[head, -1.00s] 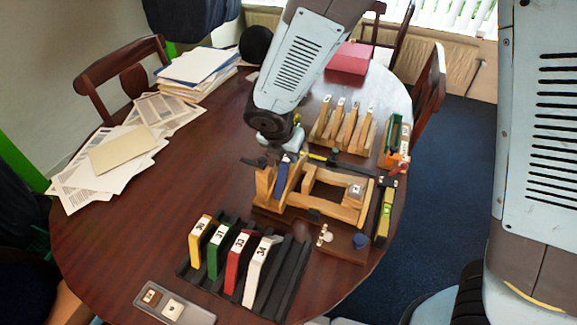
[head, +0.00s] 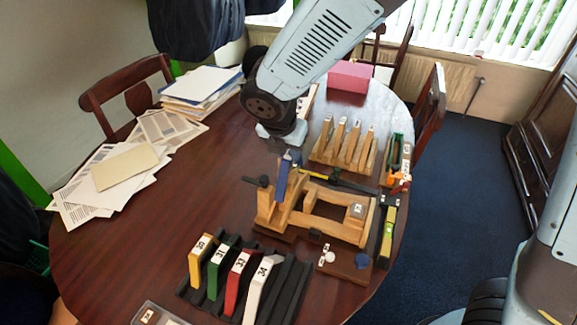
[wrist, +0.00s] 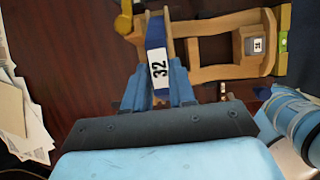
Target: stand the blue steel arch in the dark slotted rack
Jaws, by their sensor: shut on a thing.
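The blue steel arch (head: 282,180) stands upright at the left end of the wooden fixture (head: 335,230). Its white label "32" (wrist: 158,66) shows in the wrist view. My gripper (head: 290,158) is above it, and in the wrist view my blue jaws (wrist: 160,92) are shut on the labelled end. The arch's lower part is hidden by the fixture, so I cannot tell whether it still rests there. The dark slotted rack (head: 287,285) is at the front. It holds a yellow (head: 200,258), a green (head: 217,270), a red (head: 236,285) and a white piece (head: 260,288), with empty slots on the right.
A wooden rack (head: 343,147) with several wooden pieces stands behind the fixture. A green-and-yellow level (head: 388,232) lies to its right. A small tray (head: 155,314) is at the front edge. Papers (head: 125,175) cover the left; the table's centre left is clear.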

